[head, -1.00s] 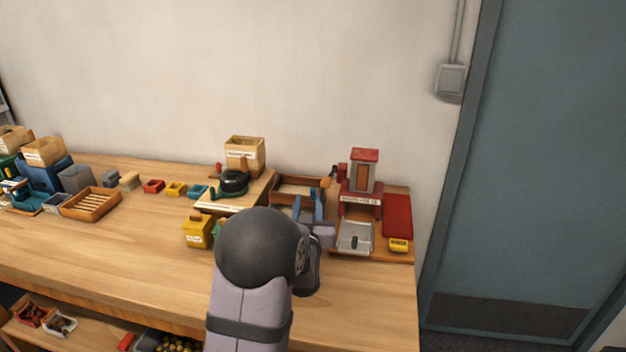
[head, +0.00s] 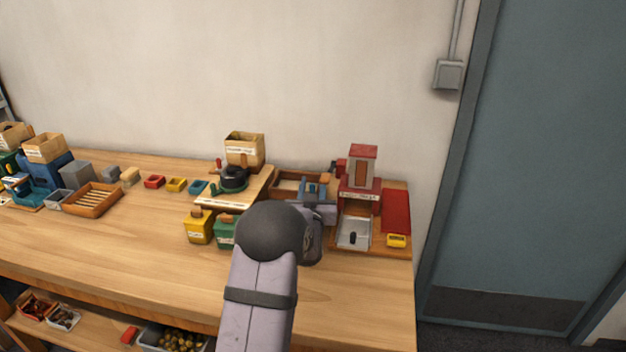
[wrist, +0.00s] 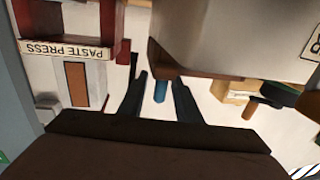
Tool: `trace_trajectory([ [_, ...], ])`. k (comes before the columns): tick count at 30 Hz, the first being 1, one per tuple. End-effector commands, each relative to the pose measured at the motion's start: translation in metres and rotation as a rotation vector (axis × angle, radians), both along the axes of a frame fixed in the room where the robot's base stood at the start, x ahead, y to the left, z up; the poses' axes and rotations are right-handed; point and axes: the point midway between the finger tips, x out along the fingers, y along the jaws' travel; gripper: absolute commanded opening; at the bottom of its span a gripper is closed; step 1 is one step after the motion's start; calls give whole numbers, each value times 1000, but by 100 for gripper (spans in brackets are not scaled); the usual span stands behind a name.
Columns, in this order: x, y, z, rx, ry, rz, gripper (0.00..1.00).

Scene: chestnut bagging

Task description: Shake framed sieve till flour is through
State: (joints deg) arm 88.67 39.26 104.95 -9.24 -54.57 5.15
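A wooden-framed tray (head: 287,177) with a pale inside sits at the back of the table, and I take it to be the framed sieve. My gripper (head: 312,190) is at its front right edge and hides part of it. In the wrist view, which is upside down, my two dark fingers (wrist: 161,96) stand apart. A blue peg (wrist: 160,90) shows between them, with gaps on both sides. A large pale panel with a wooden edge (wrist: 235,40) is close by. I cannot tell how much flour is in the sieve.
The red and grey paste press (head: 361,170) stands just right of my gripper, with a metal tray (head: 353,233) before it. Yellow (head: 199,228) and green (head: 225,232) boxes stand near my arm.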

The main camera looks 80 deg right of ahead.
Motion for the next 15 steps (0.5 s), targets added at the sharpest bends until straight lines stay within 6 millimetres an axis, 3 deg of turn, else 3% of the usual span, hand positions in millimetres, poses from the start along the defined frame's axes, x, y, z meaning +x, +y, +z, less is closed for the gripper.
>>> trace_trajectory([
  [6,3,-16,0,0,0,0,31],
  [15,4,-21,0,0,-1,0,31],
])
